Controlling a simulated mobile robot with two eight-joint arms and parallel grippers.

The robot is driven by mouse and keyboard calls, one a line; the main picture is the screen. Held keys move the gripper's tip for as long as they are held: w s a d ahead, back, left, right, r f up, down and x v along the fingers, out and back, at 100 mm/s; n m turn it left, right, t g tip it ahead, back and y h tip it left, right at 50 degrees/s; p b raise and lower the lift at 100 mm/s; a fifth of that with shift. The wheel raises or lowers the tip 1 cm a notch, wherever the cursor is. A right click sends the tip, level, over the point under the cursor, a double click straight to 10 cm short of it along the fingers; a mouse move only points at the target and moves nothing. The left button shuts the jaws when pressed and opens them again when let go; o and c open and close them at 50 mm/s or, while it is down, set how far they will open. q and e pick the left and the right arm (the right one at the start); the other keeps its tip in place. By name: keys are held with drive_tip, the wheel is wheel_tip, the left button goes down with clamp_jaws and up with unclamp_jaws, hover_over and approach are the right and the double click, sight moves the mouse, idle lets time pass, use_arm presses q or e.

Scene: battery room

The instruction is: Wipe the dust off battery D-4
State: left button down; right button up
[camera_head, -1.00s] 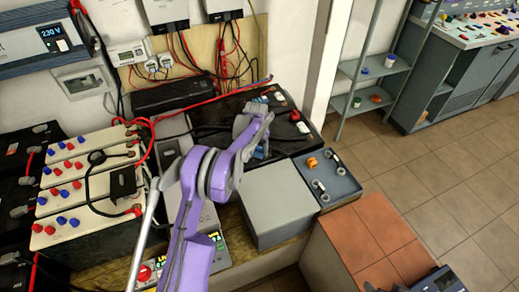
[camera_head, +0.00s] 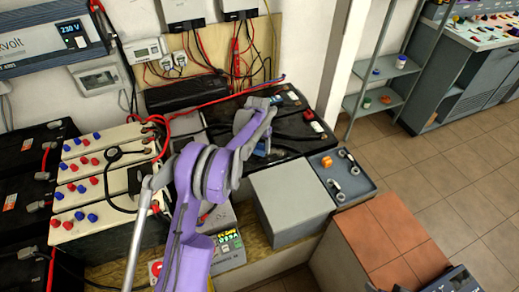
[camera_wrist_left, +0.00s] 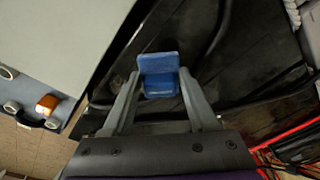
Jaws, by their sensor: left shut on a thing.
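My left gripper (camera_head: 262,136) is over a large black battery (camera_head: 288,146), at the back right of the bench. In the left wrist view its two fingers (camera_wrist_left: 160,95) are shut on a small blue block (camera_wrist_left: 158,66), with the dark, dusty-looking battery top (camera_wrist_left: 255,70) below. Whether the block touches that top I cannot tell. In the head view the gripper mostly hides the block. I cannot read a D-4 label on any battery. My right gripper is not in view.
A grey box (camera_head: 290,203) and a tray with small fittings (camera_head: 343,190) stand in front of the black battery. Cream-topped batteries (camera_head: 105,180) with red and blue caps are at left. Cables (camera_head: 215,112) run behind. A shelf (camera_head: 385,70) stands beyond.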

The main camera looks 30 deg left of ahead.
use_arm(q)
wheel_tip(320, 180, up, 3)
drive_tip(key=shift+f+p, duration=0.1)
drive_tip(key=shift+p, duration=0.35)
drive_tip(key=shift+r+p, duration=0.35)
drive_tip(key=shift+r, duration=0.6)
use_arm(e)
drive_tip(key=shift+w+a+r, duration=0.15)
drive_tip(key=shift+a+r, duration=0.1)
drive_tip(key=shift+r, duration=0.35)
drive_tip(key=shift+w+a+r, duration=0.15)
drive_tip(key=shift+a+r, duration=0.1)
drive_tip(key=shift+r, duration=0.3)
use_arm(q)
drive_tip(key=shift+s, duration=0.1)
